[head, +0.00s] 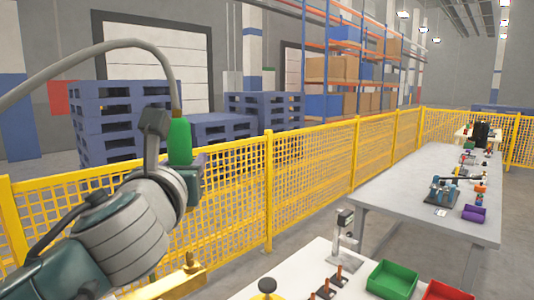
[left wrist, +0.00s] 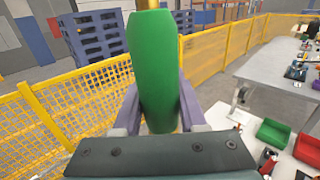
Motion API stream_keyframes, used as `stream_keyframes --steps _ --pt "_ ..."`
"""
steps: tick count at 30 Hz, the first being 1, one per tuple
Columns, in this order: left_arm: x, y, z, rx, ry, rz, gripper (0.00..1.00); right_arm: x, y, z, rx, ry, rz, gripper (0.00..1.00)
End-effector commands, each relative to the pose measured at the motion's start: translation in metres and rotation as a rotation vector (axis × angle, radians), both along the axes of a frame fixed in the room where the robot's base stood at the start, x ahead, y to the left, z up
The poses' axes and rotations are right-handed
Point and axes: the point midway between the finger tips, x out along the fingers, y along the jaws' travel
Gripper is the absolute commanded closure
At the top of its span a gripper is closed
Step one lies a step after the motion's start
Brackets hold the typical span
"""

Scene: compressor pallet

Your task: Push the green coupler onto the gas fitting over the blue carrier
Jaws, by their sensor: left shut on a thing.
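The green coupler (head: 180,141) stands upright in my left gripper (head: 190,170), with a grey hose (head: 140,42) arching from its top to the left. In the left wrist view the green coupler (left wrist: 155,70) fills the middle, between the two purple-grey fingers of my left gripper (left wrist: 158,112), which are shut on it. A brass-coloured piece (head: 180,280) shows low in the head view, below and apart from the coupler; I cannot tell whether it is the gas fitting. I cannot make out the blue carrier. My right gripper is not in view.
A yellow mesh fence (head: 268,190) runs behind my left arm. A white table in front holds a green bin (head: 392,278), a red bin (head: 448,291) and small tools. A long grey table (head: 400,195) with parts and a purple bin (head: 474,213) stands at right. Blue pallets (head: 110,120) are beyond the fence.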

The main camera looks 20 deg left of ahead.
Motion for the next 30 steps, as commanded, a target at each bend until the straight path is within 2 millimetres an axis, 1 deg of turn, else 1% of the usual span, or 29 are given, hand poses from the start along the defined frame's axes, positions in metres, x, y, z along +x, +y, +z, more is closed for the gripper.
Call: stream_keyframes --steps 8,14,27,30 --pt "0.000 0.000 0.001 0.000 -0.001 -0.001 1.00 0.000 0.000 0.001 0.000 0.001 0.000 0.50" --pt "0.000 0.000 0.001 -0.004 0.010 -0.002 1.00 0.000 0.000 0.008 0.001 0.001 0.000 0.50" --pt "0.000 0.000 -0.047 -0.005 0.010 -0.002 1.00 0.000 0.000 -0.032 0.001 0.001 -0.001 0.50" --pt "0.000 0.000 -0.055 -0.003 0.009 -0.003 1.00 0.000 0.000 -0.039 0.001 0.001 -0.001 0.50"
